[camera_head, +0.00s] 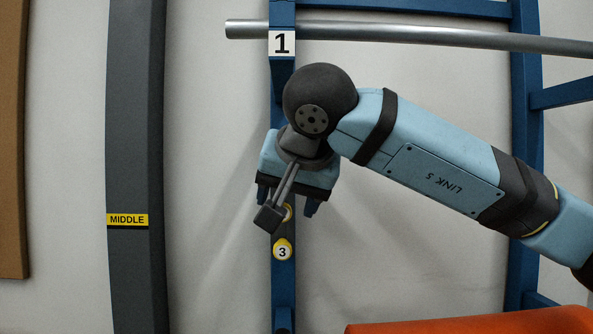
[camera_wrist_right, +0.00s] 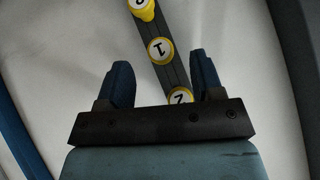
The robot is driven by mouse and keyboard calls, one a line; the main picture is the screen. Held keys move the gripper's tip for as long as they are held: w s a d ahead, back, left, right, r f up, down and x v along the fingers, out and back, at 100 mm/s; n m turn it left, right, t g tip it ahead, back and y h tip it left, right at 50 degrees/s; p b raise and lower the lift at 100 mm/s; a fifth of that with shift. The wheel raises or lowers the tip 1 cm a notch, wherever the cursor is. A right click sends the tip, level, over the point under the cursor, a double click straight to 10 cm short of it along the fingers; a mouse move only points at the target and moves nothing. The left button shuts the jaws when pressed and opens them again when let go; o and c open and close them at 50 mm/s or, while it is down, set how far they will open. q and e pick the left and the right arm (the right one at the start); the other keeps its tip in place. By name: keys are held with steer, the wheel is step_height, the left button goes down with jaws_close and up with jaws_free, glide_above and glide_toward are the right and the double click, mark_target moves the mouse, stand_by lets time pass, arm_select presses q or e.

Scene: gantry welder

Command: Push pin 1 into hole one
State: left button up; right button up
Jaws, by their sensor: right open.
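A round white piece with a yellow rim marked 1 (camera_wrist_right: 160,48), which looks like the head of pin 1, is on the dark upright in the right wrist view. My right gripper (camera_wrist_right: 160,60) is open, with one finger on each side of it in the picture; I cannot tell the depth between them. In the head view my right gripper (camera_head: 287,207) is in front of the blue post (camera_head: 282,295) and partly hides a yellow-rimmed piece (camera_head: 288,212), whose number does not show. I cannot see hole one itself. My left gripper is not in view.
A piece marked 3 (camera_head: 282,250) is below the gripper; a piece marked 2 (camera_wrist_right: 181,96) is partly hidden by the gripper body. A sign 1 (camera_head: 282,43) and a grey pipe (camera_head: 420,34) are above. A grey column marked MIDDLE (camera_head: 127,220) stands left, an orange surface (camera_head: 480,323) lower right.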

steer(key=shift+x, duration=1.5)
steer(key=shift+r, duration=0.1)
steer(key=c, duration=1.1)
steer(key=shift+s+b, duration=0.9)
steer(key=shift+s, duration=2.95)
steer(key=shift+r, duration=0.1)
